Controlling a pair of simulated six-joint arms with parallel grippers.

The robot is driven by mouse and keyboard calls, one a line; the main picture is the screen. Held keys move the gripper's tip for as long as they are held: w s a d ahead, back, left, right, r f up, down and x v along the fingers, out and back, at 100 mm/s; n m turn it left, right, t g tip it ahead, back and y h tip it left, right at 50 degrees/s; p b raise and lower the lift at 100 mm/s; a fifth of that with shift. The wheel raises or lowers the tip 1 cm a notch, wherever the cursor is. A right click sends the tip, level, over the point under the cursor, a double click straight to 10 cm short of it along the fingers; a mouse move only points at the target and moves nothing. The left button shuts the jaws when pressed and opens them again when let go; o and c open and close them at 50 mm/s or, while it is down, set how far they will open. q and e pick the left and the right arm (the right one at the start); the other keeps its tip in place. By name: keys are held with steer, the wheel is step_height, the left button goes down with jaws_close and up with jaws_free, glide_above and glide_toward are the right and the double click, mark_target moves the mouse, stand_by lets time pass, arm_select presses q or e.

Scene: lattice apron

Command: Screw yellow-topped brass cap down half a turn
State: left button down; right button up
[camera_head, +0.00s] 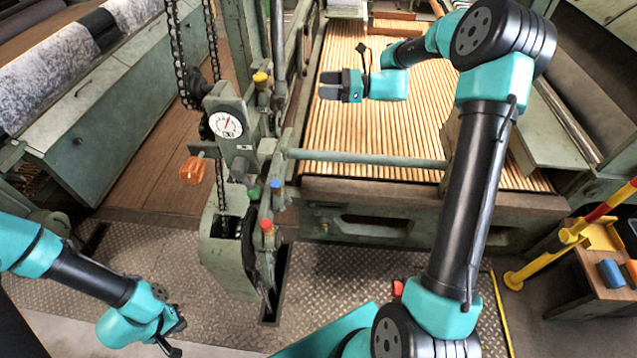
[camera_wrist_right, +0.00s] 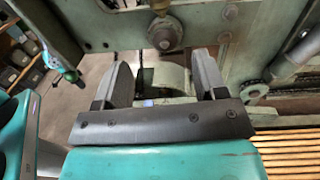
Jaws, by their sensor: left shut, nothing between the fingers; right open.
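The yellow-topped brass cap (camera_head: 260,79) stands on top of the green machine frame, left of the slatted bed in the head view. My right gripper (camera_head: 324,84) is to the right of the cap, apart from it, open and pointing left toward it. In the right wrist view the spread fingers (camera_wrist_right: 160,72) have nothing gripped between them. A brass piece (camera_wrist_right: 160,5) shows at the top edge there, above a round metal boss; I cannot tell if it is the same cap. My left gripper (camera_head: 178,340) is low at the left over the floor plates, shut and empty.
A dial gauge (camera_head: 226,124) and an orange knob (camera_head: 193,170) sit left of and below the cap. Blue (camera_head: 275,184), green (camera_head: 254,193) and red (camera_head: 266,225) tops lie lower on the frame. A chain (camera_head: 180,60) hangs left.

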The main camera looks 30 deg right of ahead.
steer(key=s+a+f+n+g+h, duration=0.1)
steer(key=s+a+f+h, duration=0.1)
steer(key=f, duration=0.5)
steer(key=s+a+f+n+g+h, duration=0.1)
steer(key=s+a+f+g+h, duration=0.1)
steer(key=s+a+f, duration=0.2)
steer(key=s+a+f+n+g+h, duration=0.2)
steer(key=s+a+f, duration=0.1)
steer(key=s+f, duration=0.4)
steer(key=shift+s+a+f+h, duration=0.3)
steer(key=shift+a+f, duration=0.1)
steer(key=shift+f, duration=1.5)
steer(key=w+d+r+m+t+y, duration=0.1)
steer(key=w+d+r+t+y, duration=0.1)
steer(key=r, duration=0.6)
steer(key=w+d+r+m+t+y, duration=0.1)
steer(key=w+d+r+m+y, duration=0.1)
steer(key=w+d+r, duration=0.3)
steer(key=w+d+r+m+t+y, duration=0.1)
steer(key=w+r, duration=0.4)
steer(key=r, duration=0.5)
steer(key=d+t+y, duration=0.1)
steer(key=d, duration=0.1)
steer(key=shift+w+d+r+t, duration=0.3)
steer(key=shift+w+r, duration=0.05)
